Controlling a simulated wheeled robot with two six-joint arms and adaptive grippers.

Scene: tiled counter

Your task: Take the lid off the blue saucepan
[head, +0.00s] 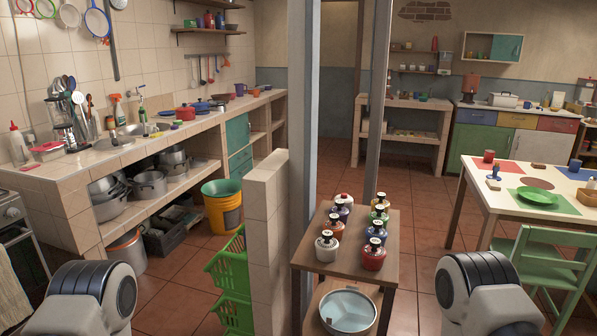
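A small blue pan that looks like the blue saucepan (202,106) stands far off on the tiled counter (105,160) at the left. It is just right of and behind a red pot (185,113). It seems to have a lid on, but it is too small to tell clearly. Only rounded white and dark links of my two arms show at the bottom left and bottom right. Neither of my grippers is in view.
A low tiled wall (264,215) and grey posts (301,120) stand ahead. A small wooden table (372,258) with several lidded jars is in front. Green crates (228,265) and a yellow bucket (223,207) stand near the counter. A dining table (475,172) is at right.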

